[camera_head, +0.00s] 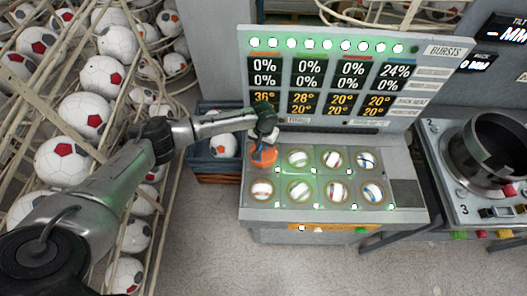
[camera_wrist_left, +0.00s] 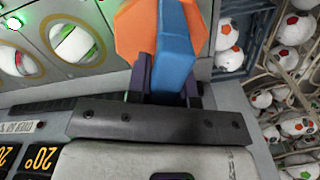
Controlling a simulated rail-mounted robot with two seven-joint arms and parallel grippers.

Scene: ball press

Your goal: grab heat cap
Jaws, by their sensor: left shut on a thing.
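The heat cap is an orange disc (camera_head: 263,156) with a blue handle. In the head view it is over the back left round slot of the grey press panel (camera_head: 330,208), partly hidden by my gripper; I cannot tell whether it touches the panel. My left gripper (camera_head: 264,137) is above it, its arm reaching in from the left. In the left wrist view, the gripper's dark fingers (camera_wrist_left: 165,82) are shut on the blue handle (camera_wrist_left: 175,50), with the orange disc (camera_wrist_left: 135,32) beyond. My right gripper does not show.
Several other round slots (camera_head: 298,158) hold striped balls. A display board (camera_head: 325,85) with percentages and temperatures stands right behind the panel. A blue crate (camera_head: 205,165) with balls is on its left, wire racks (camera_head: 90,120) of footballs further left, and a round metal machine (camera_head: 490,150) at right.

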